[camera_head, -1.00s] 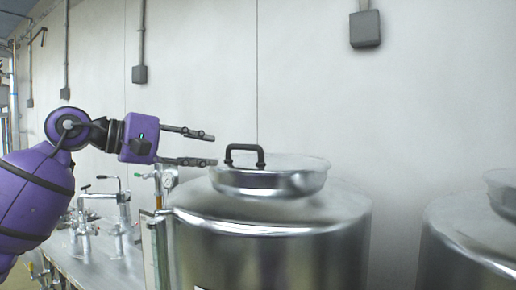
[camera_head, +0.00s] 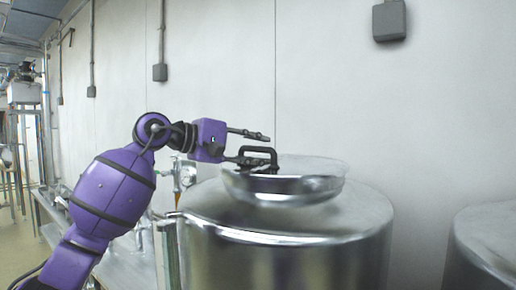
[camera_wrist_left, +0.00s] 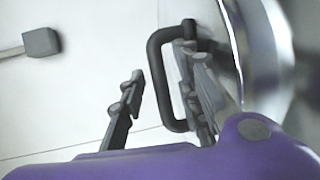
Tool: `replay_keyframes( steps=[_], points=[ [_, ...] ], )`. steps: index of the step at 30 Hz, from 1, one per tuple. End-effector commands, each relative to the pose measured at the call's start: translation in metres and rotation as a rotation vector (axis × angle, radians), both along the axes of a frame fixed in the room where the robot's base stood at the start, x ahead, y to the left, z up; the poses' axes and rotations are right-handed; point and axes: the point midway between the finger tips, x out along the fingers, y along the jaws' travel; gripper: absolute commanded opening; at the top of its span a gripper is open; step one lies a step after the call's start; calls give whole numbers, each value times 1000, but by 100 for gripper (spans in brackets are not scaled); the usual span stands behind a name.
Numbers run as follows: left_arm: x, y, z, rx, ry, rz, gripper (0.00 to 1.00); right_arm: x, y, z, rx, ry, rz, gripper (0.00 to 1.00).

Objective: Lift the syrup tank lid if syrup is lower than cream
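A steel tank (camera_head: 285,255) stands in the middle of the head view. Its round, shiny lid (camera_head: 300,188) on top carries a black handle (camera_head: 273,157). No label shows which tank holds syrup or cream, and no levels are readable. My left gripper (camera_head: 258,148) is open at the handle. One finger lies above the handle and the other at its loop. In the left wrist view, the handle's bar (camera_wrist_left: 156,75) runs between the spread fingers, and one finger overlaps the loop; contact is unclear. The lid's edge (camera_wrist_left: 262,50) shows there too. My right gripper is not in view.
A second steel tank (camera_head: 488,240) stands at the right, partly cut off. A gauge and pipe fittings (camera_head: 184,175) stand left of the middle tank, behind my arm. A steel bench (camera_head: 128,262) lies at the lower left.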

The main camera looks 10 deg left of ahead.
Motion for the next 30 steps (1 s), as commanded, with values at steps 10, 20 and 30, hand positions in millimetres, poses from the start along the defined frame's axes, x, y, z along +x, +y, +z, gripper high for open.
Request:
replay_keyframes(
  steps=[10, 20, 30],
  points=[
    [3, -3, -2, 1, 1, 1, 28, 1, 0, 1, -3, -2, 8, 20],
    [3, -3, -2, 1, 1, 0, 0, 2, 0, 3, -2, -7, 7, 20],
    [3, -3, 3, 0, 1, 1, 0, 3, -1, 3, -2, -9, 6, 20]
  ],
)
